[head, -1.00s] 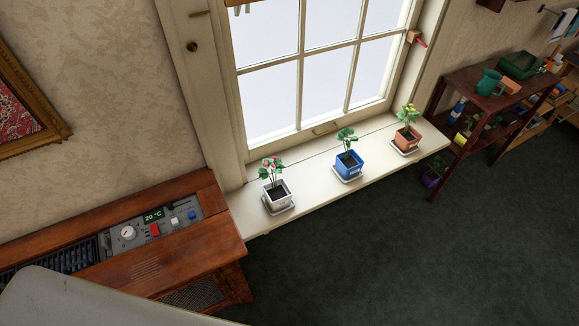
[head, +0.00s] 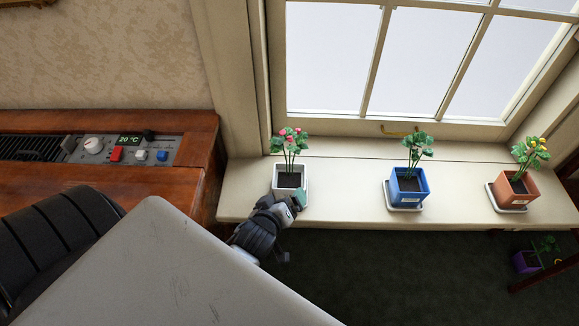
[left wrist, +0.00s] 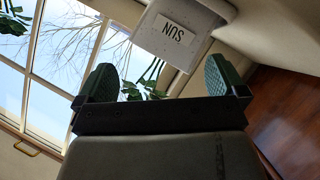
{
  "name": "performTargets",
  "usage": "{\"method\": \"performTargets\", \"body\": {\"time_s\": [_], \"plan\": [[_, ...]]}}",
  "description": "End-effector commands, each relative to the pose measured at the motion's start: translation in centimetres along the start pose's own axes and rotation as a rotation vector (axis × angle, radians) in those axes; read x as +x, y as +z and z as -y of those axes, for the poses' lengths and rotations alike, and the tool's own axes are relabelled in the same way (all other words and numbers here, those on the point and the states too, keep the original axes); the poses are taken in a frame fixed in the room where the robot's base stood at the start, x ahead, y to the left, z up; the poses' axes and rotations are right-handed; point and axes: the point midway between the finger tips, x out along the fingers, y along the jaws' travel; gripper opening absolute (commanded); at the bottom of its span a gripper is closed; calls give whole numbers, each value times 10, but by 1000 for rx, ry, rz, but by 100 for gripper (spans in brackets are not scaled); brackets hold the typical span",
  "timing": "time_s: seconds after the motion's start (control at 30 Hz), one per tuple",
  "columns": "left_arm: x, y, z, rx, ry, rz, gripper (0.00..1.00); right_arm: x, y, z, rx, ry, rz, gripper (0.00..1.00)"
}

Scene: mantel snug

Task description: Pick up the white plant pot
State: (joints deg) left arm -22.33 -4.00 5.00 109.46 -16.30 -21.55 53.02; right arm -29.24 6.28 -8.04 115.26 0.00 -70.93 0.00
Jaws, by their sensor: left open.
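The white plant pot (head: 290,181) stands upright on the window sill (head: 342,196), holding dark soil and a plant with pink-red flowers. My left gripper (head: 282,204) is open at the pot's near side, and its hand hides the lower front of the pot. My right gripper is not in view.
A blue pot (head: 409,188) and a terracotta pot (head: 517,190) stand on saucers farther right on the sill. A wooden cabinet with a control panel (head: 125,150) is at left. The window (head: 420,65) is behind. A purple pot (head: 526,262) stands low at right.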

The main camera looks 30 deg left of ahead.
Motion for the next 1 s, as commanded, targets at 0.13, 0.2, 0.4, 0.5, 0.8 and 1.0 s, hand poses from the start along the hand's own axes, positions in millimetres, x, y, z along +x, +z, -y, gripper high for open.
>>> {"method": "performTargets", "body": {"time_s": [0.13, 0.2, 0.4, 0.5, 0.8, 1.0], "plan": [[-4, -31, 0, -119, 47, -142, 100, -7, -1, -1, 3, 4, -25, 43], [-8, -49, -5, -200, 95, -218, 100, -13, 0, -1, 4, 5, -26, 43], [-5, -67, -15, -340, 216, -310, 100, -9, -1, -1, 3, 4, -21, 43], [-3, -70, -18, -373, 254, -329, 100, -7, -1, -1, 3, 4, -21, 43], [36, -86, -27, -383, 270, -335, 100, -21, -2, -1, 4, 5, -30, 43], [50, -91, -30, -384, 267, -334, 100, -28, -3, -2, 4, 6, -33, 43]]}}
